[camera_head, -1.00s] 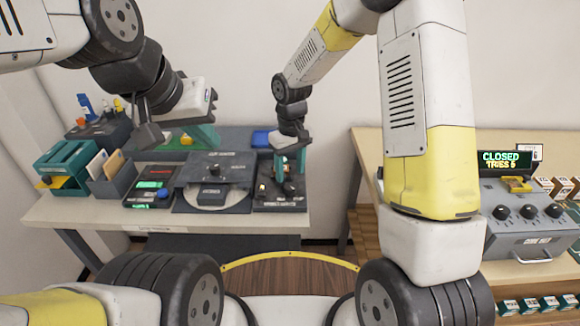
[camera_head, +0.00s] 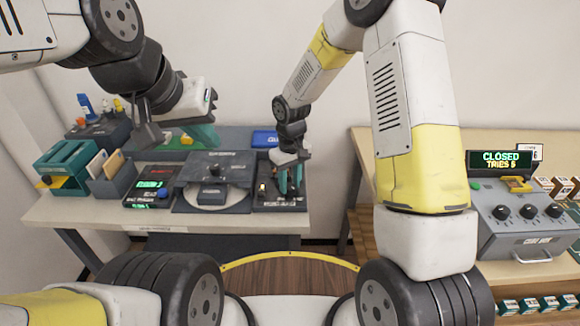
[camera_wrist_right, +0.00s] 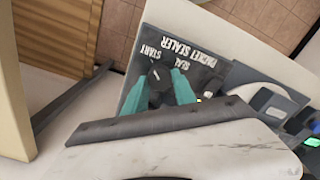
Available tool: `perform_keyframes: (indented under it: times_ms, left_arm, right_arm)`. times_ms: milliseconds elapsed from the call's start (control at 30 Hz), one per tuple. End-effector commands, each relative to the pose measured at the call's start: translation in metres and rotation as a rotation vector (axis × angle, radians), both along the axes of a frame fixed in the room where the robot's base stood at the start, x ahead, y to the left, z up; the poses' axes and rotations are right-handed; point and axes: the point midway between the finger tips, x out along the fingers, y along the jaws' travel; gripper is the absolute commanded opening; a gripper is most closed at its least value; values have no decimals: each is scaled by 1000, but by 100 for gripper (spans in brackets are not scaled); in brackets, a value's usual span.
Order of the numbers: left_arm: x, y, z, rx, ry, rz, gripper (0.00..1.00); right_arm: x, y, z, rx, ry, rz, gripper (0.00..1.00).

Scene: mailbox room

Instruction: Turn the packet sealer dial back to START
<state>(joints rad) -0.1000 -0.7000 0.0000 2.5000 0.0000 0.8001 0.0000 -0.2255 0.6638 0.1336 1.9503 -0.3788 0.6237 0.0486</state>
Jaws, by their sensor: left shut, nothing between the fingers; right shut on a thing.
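The packet sealer (camera_wrist_right: 205,70) is a dark panel marked START, SEAL and PACKET SEALER in the right wrist view. Its dark round dial (camera_wrist_right: 159,73) sits just below START and SEAL; I cannot tell exactly where its pointer stands. My right gripper (camera_wrist_right: 161,88) has its teal fingers on either side of the dial and is shut on it. In the head view this gripper (camera_head: 290,187) points down over the packet sealer (camera_head: 264,206), hiding the dial. My left gripper (camera_head: 206,136) is shut and empty, raised above the back of the bench.
Left of the sealer are a grey station with a round plate (camera_head: 213,197), a display box (camera_head: 150,188) and a card holder (camera_head: 112,178). A blue tray (camera_head: 264,138) lies behind. The code box (camera_head: 525,225), reading CLOSED, TRIES 5, stands on the right table.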

Motion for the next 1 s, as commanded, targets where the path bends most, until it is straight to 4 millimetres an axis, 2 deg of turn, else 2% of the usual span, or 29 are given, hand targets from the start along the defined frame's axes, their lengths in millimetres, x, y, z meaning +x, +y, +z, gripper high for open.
perform_keyframes:
  times_ms: [267, 500, 533, 633, 1000]
  left_arm:
    - [0, 0, 0, 0, 0, 0, 0]
    - [0, 0, 0, 0, 0, 0, 0]
    - [0, 0, 0, 0, 0, 0, 0]
    - [0, 0, 0, 0, 0, 0, 0]
    - [0, 0, 0, 0, 0, 0, 0]
  right_arm:
    - [0, 0, 0, 1, 1, 121, 0]
    - [0, 0, 0, 0, 0, 127, 0]
    - [0, 0, 0, 0, 0, 127, 34]
    - [0, 0, 0, 0, 0, 127, 54]
    - [0, 0, 4, 1, -1, 125, 54]
